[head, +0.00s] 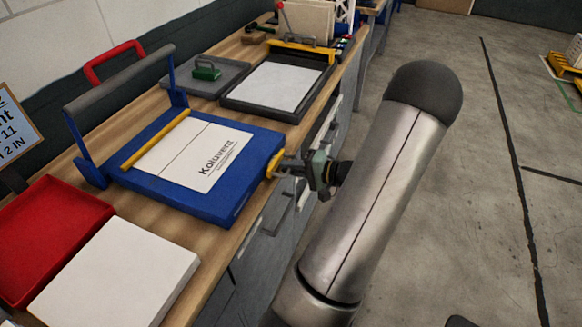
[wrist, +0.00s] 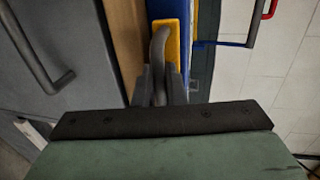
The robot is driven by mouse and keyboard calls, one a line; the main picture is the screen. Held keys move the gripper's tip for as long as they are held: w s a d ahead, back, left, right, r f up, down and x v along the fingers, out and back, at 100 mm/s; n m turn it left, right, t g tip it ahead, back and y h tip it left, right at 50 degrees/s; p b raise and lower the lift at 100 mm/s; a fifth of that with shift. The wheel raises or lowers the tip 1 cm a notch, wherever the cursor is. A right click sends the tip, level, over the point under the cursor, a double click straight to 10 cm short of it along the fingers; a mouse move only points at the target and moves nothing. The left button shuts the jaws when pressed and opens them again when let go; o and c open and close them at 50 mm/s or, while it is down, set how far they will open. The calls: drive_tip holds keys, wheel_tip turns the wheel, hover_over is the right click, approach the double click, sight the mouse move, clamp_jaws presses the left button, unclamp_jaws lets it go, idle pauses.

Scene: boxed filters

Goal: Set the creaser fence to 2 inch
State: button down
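The creaser (head: 225,207) is a blue board on the bench with a raised blue frame and dark bar (head: 120,80) at its left side. A yellow block (head: 273,164) sits at the board's right edge and also shows in the wrist view (wrist: 172,28). A grey bent lever (wrist: 158,48) stands at this block. My gripper (head: 283,165) is at the lever, its narrow-set fingers (wrist: 161,82) on both sides of it, apparently closed; the contact is partly hidden.
A red tray (head: 45,235) and a white block (head: 120,275) are at the near left. A partly cut-off sign (head: 15,130) reads "2 IN". Drawer handles (head: 278,220) line the bench front.

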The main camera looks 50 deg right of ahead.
drive_tip(key=shift+f+b+v, duration=0.25)
drive_tip(key=shift+b+v, duration=0.1)
drive_tip(key=shift+v, duration=0.9)
drive_tip(key=shift+f+b+v, duration=0.25)
drive_tip(key=shift+b+v, duration=0.05)
drive_tip(key=shift+v, duration=1)
drive_tip(key=c, duration=1.6)
unclamp_jaws()
drive_tip(key=shift+c, duration=0.2)
drive_tip(key=shift+s, duration=0.1)
drive_tip(key=b+v, duration=0.2)
drive_tip(key=v, duration=1.5)
drive_tip(key=shift+s+r+b, duration=0.15)
drive_tip(key=shift+b, duration=0.25)
drive_tip(key=shift+d, duration=0.1)
